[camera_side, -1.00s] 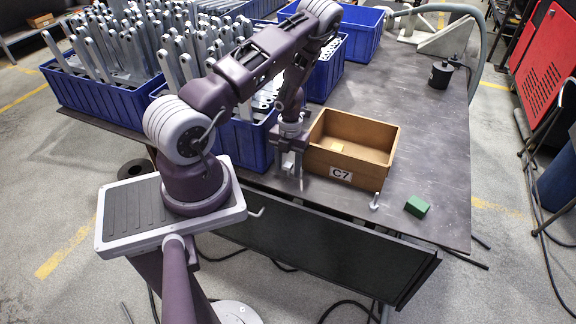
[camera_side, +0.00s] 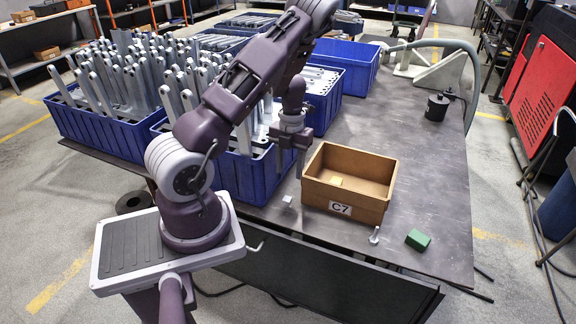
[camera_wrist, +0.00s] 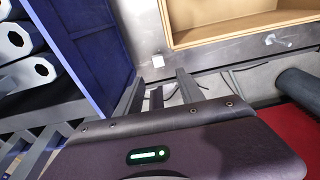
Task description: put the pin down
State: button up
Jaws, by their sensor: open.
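A small grey metal pin (camera_side: 374,236) is on the dark table close to its front edge, in front of the wooden box and left of the green block. In the wrist view the pin (camera_wrist: 278,40) shows near the upper right, below the box; it touches neither finger. My gripper (camera_side: 291,166) is open, above the table between the blue bin and the box. In the wrist view its two fingers (camera_wrist: 158,88) stand apart, with nothing seen held between them. A small pale block (camera_side: 287,200) rests on the table just below my gripper, and it also shows in the wrist view (camera_wrist: 158,60).
The wooden box (camera_side: 345,208) marked C7 holds a small yellow piece (camera_side: 335,181). A green block (camera_side: 418,239) lies right of the pin. Blue bins (camera_side: 265,175) of metal brackets stand close on the left. A black canister (camera_side: 437,108) stands farther back. The table's right side is mostly clear.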

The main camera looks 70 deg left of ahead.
jog(key=w+d+r+m+t+h, duration=0.1)
jog(key=w+d+r+m, duration=0.2)
jog(key=d+r+m, duration=0.4)
jog(key=w+d+r+m+t+h, duration=0.1)
jog(key=w+d+r+m, duration=0.1)
jog(key=d+r+m, duration=0.5)
jog(key=s+d+r+m+t, duration=0.1)
jog(key=s+d+r+m, duration=0.4)
jog(key=d+r+m, duration=0.6)
jog(key=s+d+r+m+t+y, duration=0.1)
jog(key=s+r+m, duration=0.1)
jog(key=s+m, duration=0.4)
jog(key=s+d+r+m+t+y, duration=0.1)
jog(key=s+m, duration=0.5)
jog(key=m, duration=0.7)
jog(key=shift+s+d+r+m+t+y, duration=0.25)
jog(key=shift+r+m+t+y, duration=0.15)
jog(key=shift+r+t, duration=0.25)
